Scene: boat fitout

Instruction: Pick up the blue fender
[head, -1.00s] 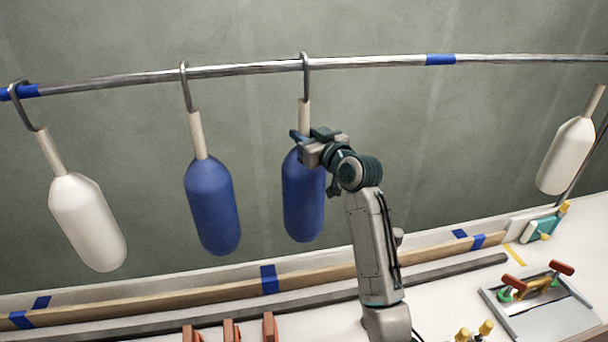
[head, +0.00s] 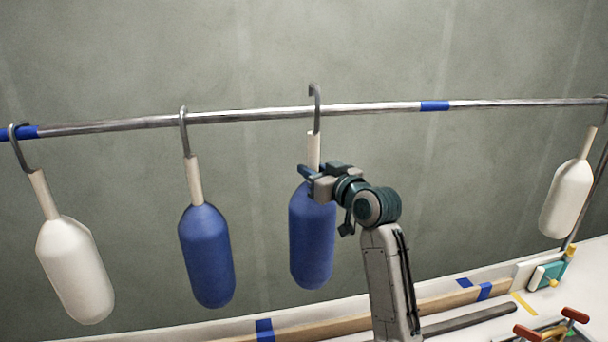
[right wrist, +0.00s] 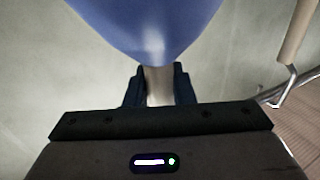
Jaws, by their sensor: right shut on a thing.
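The blue fender (head: 312,245) hangs upright in the head view, with a pale neck and a grey metal hook (head: 316,105) on top. My right gripper (head: 307,176) is shut on its pale neck, just above the blue body. In the right wrist view the blue fender (right wrist: 150,22) fills the top, and its neck sits between the two dark fingers (right wrist: 159,86). The hook's curve stands clearly higher than the rail (head: 260,114), with its tip above the bar; its shank overlaps the rail. My left gripper is not in view.
A second blue fender (head: 206,255) hangs to the left, and a white fender (head: 75,270) at the far left. Another white fender (head: 567,200) hangs at the far right. The bench below holds a wooden strip and red-handled clamps (head: 527,333).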

